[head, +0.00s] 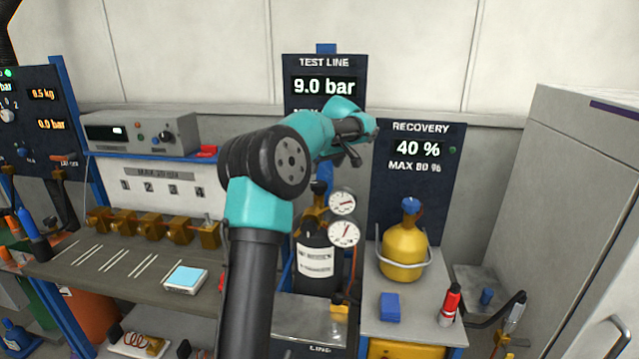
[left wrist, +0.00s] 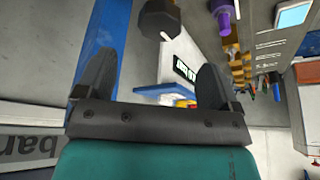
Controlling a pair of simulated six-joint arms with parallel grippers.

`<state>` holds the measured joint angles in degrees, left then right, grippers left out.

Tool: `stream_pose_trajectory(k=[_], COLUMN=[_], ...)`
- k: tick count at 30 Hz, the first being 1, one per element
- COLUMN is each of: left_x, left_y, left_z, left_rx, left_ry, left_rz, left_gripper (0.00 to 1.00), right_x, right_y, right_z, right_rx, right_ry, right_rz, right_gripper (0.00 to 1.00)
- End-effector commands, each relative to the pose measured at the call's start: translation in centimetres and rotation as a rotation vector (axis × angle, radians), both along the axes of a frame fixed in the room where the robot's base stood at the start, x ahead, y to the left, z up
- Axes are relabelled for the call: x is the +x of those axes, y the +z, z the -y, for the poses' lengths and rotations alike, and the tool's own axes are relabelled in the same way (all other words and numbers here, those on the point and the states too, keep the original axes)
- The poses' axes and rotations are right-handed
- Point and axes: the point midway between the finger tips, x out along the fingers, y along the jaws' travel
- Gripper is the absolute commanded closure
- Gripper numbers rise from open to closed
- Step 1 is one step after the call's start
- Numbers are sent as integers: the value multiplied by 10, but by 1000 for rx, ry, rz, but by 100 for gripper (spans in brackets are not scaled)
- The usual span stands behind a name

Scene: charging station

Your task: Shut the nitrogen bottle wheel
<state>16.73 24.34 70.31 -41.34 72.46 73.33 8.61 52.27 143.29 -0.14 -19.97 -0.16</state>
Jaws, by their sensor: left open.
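The nitrogen bottle (head: 316,262) is black with a white label and stands upright below the test line panel. It has a brass top (head: 318,196) and two round gauges (head: 343,233) beside it. A small blue part (head: 322,178), possibly its wheel, shows just under my left arm; my arm partly hides this area. My left gripper (head: 363,146) is in the air above the bottle and gauges, in front of the panels. In the left wrist view my left gripper (left wrist: 155,85) is open, with nothing between the fingers. My right gripper is not in view.
The test line panel (head: 324,62) reads 9.0 bar. The recovery panel (head: 418,128) reads 40 %. A yellow cylinder (head: 404,254) with a blue top stands right of the bottle. A bench (head: 60,262) with brass valves is on the left; a grey cabinet (head: 560,180) is on the right.

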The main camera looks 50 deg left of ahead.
Motion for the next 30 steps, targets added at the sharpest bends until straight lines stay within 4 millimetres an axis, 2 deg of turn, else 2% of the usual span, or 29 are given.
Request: stream_pose_trajectory(k=[6,13,18,26,30], left_x=[2,4,4,4,4], left_y=[-36,-65,-74,-74,-74], left_z=[-15,-27,-30,-30,-30], left_rx=[-1,-1,0,0,0], left_ry=[2,0,0,0,0], left_rz=[-2,-1,0,1,1], left_gripper=[13,13,13,13,25], right_x=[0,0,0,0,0], right_y=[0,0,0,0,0], right_z=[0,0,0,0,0], right_rx=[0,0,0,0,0], right_ry=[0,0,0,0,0], right_rz=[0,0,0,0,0], right_gripper=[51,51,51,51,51])
